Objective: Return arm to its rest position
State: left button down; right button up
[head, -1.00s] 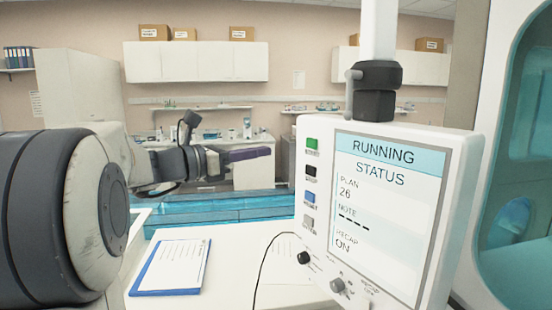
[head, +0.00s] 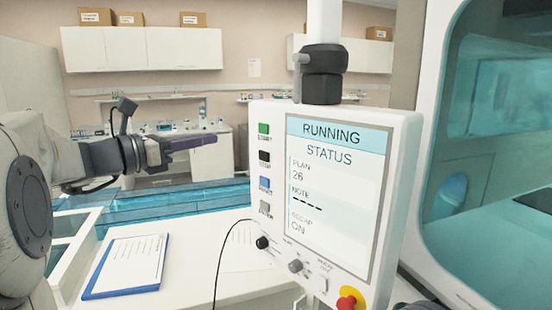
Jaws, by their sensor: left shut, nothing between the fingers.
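My left arm comes in from the left edge of the head view. Its left gripper (head: 212,140) points right, with dark purple-grey fingers that are shut and empty. It hangs in the air left of the control panel (head: 405,180), apart from it. The panel's screen (head: 335,195) reads RUNNING STATUS, PLAN 26, NOTE with dashes, and RECAP ON. My right gripper is out of view.
A clipboard (head: 128,265) lies on the white table (head: 195,290) below my left arm. The panel has several buttons, knobs and a red stop button (head: 347,301). A glass-fronted machine (head: 470,250) stands at the right. A teal track (head: 215,200) runs behind.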

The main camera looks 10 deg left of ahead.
pick_arm(q)
jog(key=s+d+f+m+g, duration=0.4)
jog(key=d+f+m+g, duration=0.25)
jog(key=d+f, duration=0.35)
jog(key=s+d+f+m+g, duration=0.5)
jog(key=d+f+m, duration=0.2)
jog(key=d, duration=0.4)
jog(key=s+d+f+m+g+y, duration=0.1)
jog(key=s+f+m+y, duration=0.3)
jog(key=s+f+m, duration=0.4)
jog(key=s+f+m+g+y, duration=0.2)
jog(key=s+f+m+y, duration=0.2)
jog(key=s+f+m, duration=0.4)
jog(key=shift+s+d+m+g+y, duration=0.35)
jog(key=shift+s+m, duration=0.95)
jog(key=shift+m, duration=2.45)
